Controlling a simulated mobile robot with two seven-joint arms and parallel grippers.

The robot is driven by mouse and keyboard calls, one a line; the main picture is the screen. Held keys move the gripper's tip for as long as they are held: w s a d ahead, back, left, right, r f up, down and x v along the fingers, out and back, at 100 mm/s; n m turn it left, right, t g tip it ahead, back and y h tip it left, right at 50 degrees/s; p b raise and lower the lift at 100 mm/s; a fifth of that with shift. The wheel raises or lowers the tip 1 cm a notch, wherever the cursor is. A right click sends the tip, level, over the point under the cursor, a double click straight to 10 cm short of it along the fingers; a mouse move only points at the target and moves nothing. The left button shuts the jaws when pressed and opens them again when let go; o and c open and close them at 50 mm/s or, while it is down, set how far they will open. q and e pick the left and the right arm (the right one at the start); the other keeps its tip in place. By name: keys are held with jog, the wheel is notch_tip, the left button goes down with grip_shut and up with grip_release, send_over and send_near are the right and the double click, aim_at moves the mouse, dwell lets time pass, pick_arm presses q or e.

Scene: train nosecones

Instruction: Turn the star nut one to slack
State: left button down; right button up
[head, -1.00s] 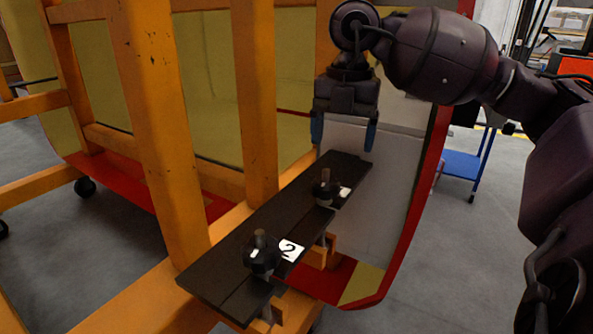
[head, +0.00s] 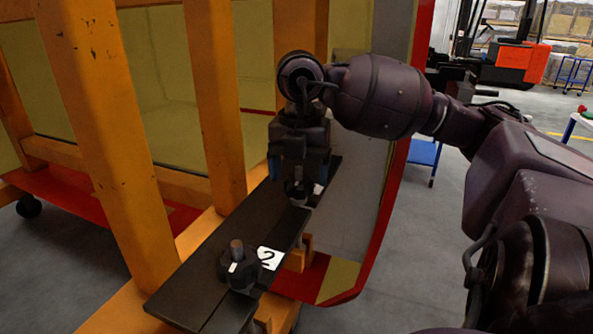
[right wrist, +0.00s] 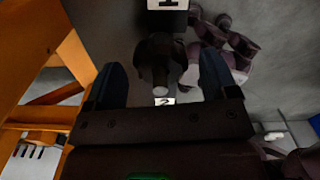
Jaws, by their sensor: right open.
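Star nut one (head: 298,193) is a dark knob on the far part of a black plate (head: 203,262). In the right wrist view the nut (right wrist: 160,62) shows between my fingers, near a white label marked 1 (right wrist: 167,4). My right gripper (head: 298,176) is open above and around the nut, pointing down. In the wrist view a gap shows between each blue finger and the nut. The gripper partly hides the nut in the head view. My left gripper is not in view.
A second star nut (head: 238,268) with an upright stud stands on the near part of the plate, beside a label marked 2 (head: 270,258). Orange frame posts (head: 215,100) rise to the left of the plate. A red-edged panel (head: 392,185) stands to the right.

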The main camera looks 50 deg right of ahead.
jog(key=shift+f, duration=0.55)
jog(key=c, duration=0.9)
jog(key=shift+c, duration=0.2)
